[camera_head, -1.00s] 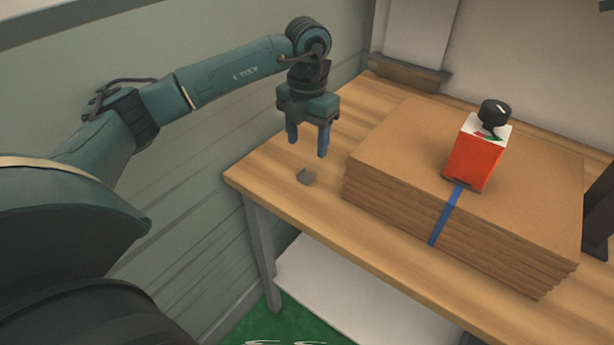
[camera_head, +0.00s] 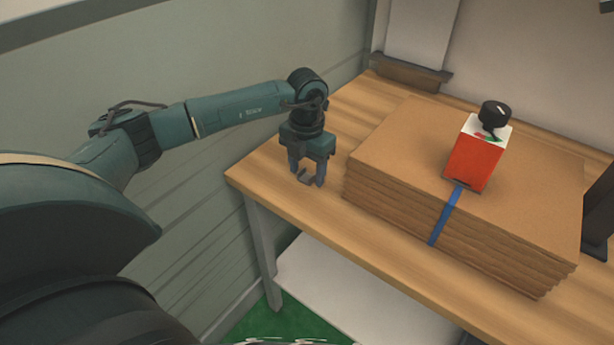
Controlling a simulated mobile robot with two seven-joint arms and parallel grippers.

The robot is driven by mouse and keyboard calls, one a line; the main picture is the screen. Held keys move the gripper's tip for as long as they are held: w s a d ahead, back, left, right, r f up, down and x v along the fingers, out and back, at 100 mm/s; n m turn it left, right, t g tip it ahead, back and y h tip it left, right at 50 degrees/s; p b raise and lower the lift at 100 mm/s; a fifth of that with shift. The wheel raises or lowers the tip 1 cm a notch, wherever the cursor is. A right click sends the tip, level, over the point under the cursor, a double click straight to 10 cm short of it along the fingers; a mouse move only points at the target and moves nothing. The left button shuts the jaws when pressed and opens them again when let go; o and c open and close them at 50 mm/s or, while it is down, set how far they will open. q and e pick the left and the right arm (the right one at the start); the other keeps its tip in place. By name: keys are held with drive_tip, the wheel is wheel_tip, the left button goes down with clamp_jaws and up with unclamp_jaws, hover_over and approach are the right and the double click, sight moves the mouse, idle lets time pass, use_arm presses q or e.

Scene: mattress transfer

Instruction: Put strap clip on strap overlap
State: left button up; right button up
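The strap clip (camera_head: 305,179) is a small grey piece on the wooden table near its left corner. My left gripper (camera_head: 307,177) is lowered over it, pointing down. Its fingers are apart, one on each side of the clip, with a gap visible. A blue strap (camera_head: 445,216) runs down the front of a stack of brown cardboard sheets (camera_head: 400,150). A red and white box-shaped tool (camera_head: 474,160) with a black knob stands on the stack over the strap, hiding the strap beyond it. I cannot make out the strap overlap. My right gripper is not in view.
The wooden table (camera_head: 352,232) has free room in front and to the left of the stack. A wall (camera_head: 200,60) runs close along the left behind my arm. A dark upright object (camera_head: 598,225) stands at the right edge.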

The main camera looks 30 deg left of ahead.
use_arm(q)
drive_tip(key=c, duration=1)
drive_tip(key=shift+c, duration=0.2)
